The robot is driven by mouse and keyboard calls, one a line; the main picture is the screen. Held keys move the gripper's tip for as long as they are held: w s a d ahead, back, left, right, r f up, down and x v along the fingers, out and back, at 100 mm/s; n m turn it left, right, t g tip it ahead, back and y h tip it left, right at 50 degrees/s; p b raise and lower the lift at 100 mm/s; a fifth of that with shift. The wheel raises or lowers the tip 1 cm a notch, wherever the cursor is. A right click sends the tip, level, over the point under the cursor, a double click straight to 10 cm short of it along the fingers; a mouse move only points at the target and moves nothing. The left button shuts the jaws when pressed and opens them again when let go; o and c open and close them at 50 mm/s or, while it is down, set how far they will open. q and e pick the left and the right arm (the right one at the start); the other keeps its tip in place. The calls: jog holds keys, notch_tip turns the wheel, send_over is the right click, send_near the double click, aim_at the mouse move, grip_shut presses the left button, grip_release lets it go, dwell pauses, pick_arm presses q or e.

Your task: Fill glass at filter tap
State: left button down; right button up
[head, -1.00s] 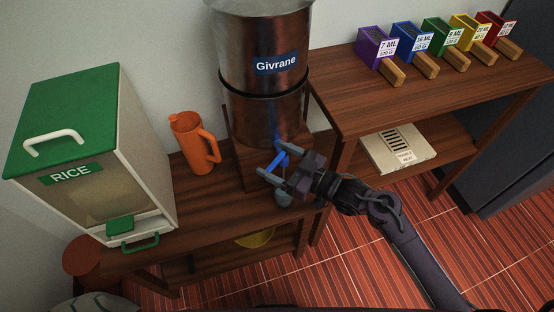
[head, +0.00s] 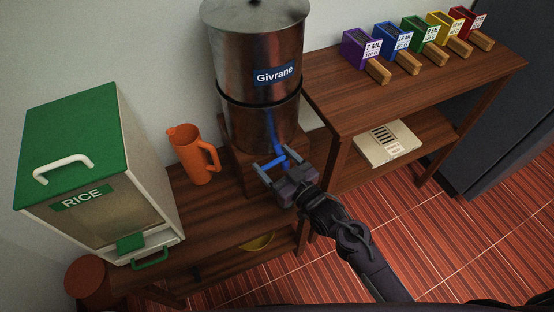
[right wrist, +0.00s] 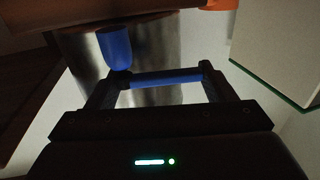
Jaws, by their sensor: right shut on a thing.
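The filter is a tall steel canister (head: 242,50) labelled "Givrane", on a wooden stand at the back of the low wooden table. Its tap has a blue spout (right wrist: 115,47) and a blue lever (right wrist: 165,81). My right gripper (head: 273,161) is at the tap, with one finger at each end of the blue lever and shut on it; its fingertips also show in the right wrist view (right wrist: 163,78). The glass cannot be made out now; the gripper covers the area under the tap. My left gripper is not in view.
An orange jug (head: 191,155) and a rice dispenser (head: 90,185) with a green lid stand left of the filter. Several coloured measuring scoops (head: 362,50) line the right shelf (head: 345,98). A beige box (head: 385,143) lies below them. Tiled floor is free in front.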

aim_at(274, 165)
jog(key=shift+s+a+f+m+h, duration=0.1)
jog(key=shift+a+m+h, duration=0.3)
jog(key=o, duration=1.2)
jog(key=shift+a, duration=0.1)
jog(key=shift+t, duration=0.3)
jog(key=b+v, duration=0.1)
jog(key=v, duration=0.5)
jog(key=shift+s+d, duration=0.2)
jog(key=shift+d, duration=0.1)
jog(key=shift+s+d, duration=0.3)
jog(key=shift+s, duration=0.2)
